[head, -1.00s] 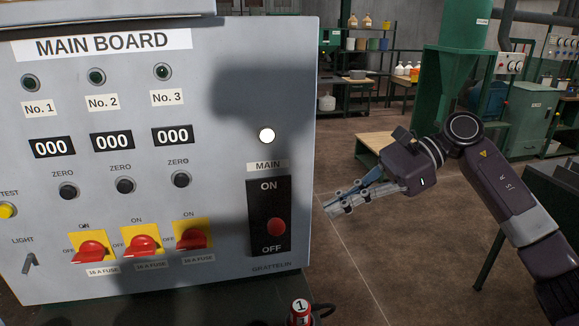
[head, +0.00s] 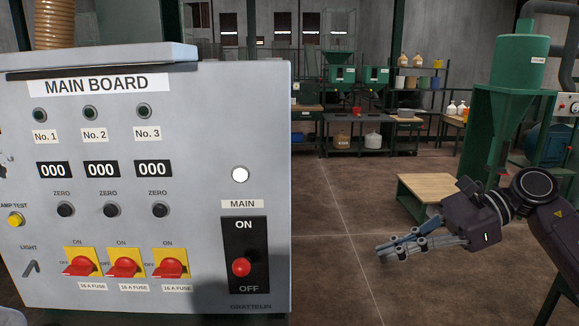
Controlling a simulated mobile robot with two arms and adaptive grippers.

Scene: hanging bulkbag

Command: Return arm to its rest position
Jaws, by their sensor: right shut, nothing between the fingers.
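My right gripper (head: 386,252) is in the head view at the lower right, pointing left. Its fingers are shut with nothing between them. It is apart from the main board (head: 200,120), to the right of it, over open floor. The main board is a grey cabinet filling the left half of the view. Its MAIN switch (head: 242,267) has a red knob in a black plate, and a round white lamp (head: 240,175) above it looks lit. My left gripper is not in view.
Red fuse switches (head: 124,266) on yellow plates line the board's lower part. A wooden-topped stand (head: 428,188) is behind my right arm. A green hopper machine (head: 515,90) stands at the right. Shelves and workbenches (head: 357,117) line the back. The floor between is clear.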

